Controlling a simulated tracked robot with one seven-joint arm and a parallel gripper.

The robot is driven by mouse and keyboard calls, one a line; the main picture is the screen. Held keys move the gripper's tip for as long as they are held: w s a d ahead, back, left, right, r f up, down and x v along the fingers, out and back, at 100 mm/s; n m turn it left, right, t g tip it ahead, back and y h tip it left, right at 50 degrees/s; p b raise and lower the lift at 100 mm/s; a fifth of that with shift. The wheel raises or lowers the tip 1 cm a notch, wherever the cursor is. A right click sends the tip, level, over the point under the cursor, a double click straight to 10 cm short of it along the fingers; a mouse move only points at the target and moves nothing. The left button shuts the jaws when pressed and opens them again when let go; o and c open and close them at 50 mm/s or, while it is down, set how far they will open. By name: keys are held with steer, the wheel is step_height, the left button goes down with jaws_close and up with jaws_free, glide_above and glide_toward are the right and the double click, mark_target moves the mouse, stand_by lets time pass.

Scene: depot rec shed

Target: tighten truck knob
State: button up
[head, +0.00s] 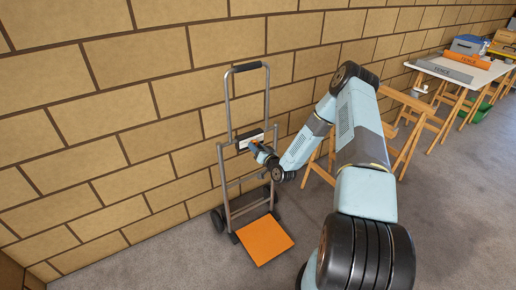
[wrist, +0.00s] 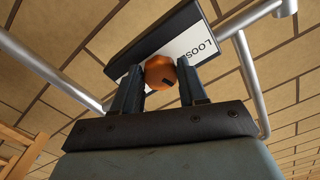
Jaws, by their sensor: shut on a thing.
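The hand truck (head: 229,186) stands upright against the brick wall, with a grey tube frame and black top grip. Its orange toe plate (head: 264,241) lies flat at the floor. A plate (head: 249,139) crosses the frame at mid height; in the wrist view this plate (wrist: 203,45) is black and white and shows the letters "LOOS". The orange knob (wrist: 160,71) sits in front of the plate, with a dark mark on its face. My gripper (wrist: 160,84) is shut on the knob, one finger on each side. In the head view my gripper (head: 256,148) reaches the plate and hides most of the knob.
Wooden trestles (head: 404,130) stand by the wall to the right of the truck, behind my arm. A white-topped table (head: 466,72) with boxes is farther right. The grey floor (head: 170,262) around the truck's front and left is clear.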

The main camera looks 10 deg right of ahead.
steer(key=m, duration=0.6)
steer(key=shift+d+m, duration=0.3)
steer(key=m, duration=0.6)
steer(key=shift+a, duration=0.1)
stand_by(0.3)
steer(key=o, duration=0.8)
steer(key=shift+c, duration=0.2)
steer(key=o, duration=0.3)
steer(key=shift+a, duration=0.1)
